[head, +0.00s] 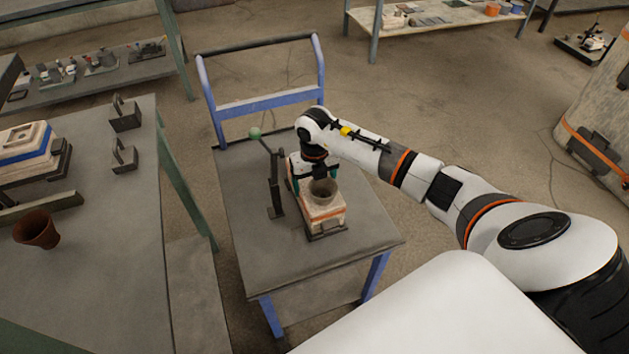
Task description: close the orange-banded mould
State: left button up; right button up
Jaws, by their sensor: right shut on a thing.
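The orange-banded mould (326,216) is a small pale box with an orange stripe on a dark base plate, on top of the blue-legged cart. A grey round cup (322,189) sits at its top. My right gripper (317,180) reaches in from the right and points down over the mould. Its teal fingers are on either side of the mould's upper part, shut on it. The gripper and cup partly hide the top, and I cannot tell whether a gap remains between the mould's halves. My left gripper is not in view.
A dark lever stand (275,187) with a green knob (255,133) stands left of the mould. The cart top (260,250) is clear in front. The left table holds a blue-banded mould (30,155), a brown pot (37,230) and two dark metal brackets (124,117).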

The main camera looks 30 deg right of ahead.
jog(key=shift+f+b, duration=0.35)
jog(key=shift+f, duration=0.05)
dwell(0.4)
jog(key=o, duration=1.7)
jog(key=shift+s+f, duration=0.1)
notch_tip(320, 180, up, 12)
jog(key=shift+r, duration=0.15)
